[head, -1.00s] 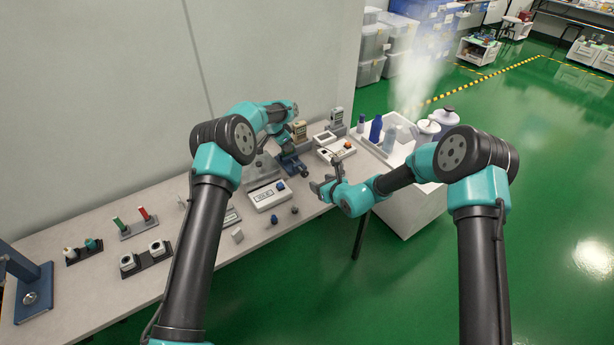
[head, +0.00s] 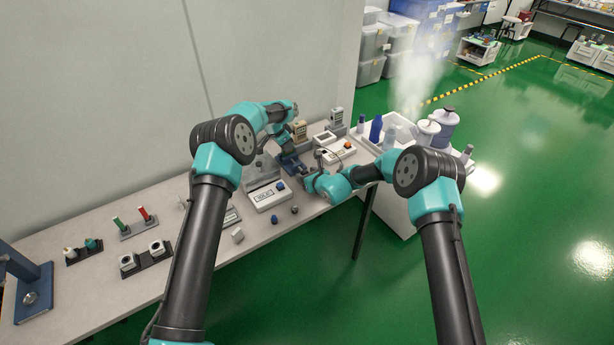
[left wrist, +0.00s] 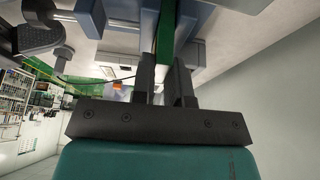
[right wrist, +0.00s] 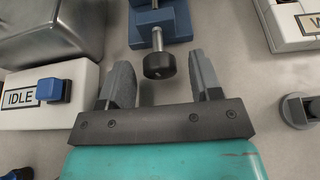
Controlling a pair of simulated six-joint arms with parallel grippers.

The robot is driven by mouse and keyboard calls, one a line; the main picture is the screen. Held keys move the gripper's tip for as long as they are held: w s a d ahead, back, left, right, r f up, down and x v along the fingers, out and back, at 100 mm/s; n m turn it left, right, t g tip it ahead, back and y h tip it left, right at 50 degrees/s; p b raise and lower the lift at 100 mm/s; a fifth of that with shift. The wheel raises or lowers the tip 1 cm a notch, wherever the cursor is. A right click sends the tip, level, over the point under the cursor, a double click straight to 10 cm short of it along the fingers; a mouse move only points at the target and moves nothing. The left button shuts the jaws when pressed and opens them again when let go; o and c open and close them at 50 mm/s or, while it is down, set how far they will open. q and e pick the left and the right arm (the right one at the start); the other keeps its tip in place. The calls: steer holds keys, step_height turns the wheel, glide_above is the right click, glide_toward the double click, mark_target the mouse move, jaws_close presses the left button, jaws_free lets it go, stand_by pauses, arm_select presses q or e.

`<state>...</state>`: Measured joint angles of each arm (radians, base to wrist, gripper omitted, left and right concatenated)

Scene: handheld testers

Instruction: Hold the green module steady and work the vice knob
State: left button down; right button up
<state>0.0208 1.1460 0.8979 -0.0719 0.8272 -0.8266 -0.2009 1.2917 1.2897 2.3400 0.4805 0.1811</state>
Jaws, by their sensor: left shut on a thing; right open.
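The green module (left wrist: 165,35) shows as a thin upright board in the left wrist view. My left gripper (left wrist: 163,70) is shut on it, one finger on each side. In the head view my left gripper (head: 287,147) is at the blue vice (head: 291,163). The vice (right wrist: 160,22) also shows at the top of the right wrist view, with its black knob (right wrist: 160,66) on a metal shaft pointing towards me. My right gripper (right wrist: 160,75) is open, its fingers on either side of the knob in the picture, with gaps on both sides. Whether the fingertips reach the knob's depth is unclear.
A white box labelled IDLE with a blue button (right wrist: 40,95) lies left of my right gripper, below a metal block (right wrist: 55,25). Another white device (right wrist: 290,22) and a dark round part (right wrist: 298,110) are to the right. The bench's left part holds sockets and coloured sticks (head: 140,222).

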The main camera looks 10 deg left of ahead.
steer(key=shift+c, duration=0.3)
steer(key=c, duration=0.9)
steer(key=shift+m+y, duration=0.3)
steer(key=shift+m, duration=0.2)
steer(key=shift+m+g, duration=0.4)
steer(key=shift+m, duration=0.1)
steer(key=shift+y, duration=0.3)
steer(key=o, duration=1)
steer(key=shift+c, duration=0.2)
steer(key=shift+d, duration=0.15)
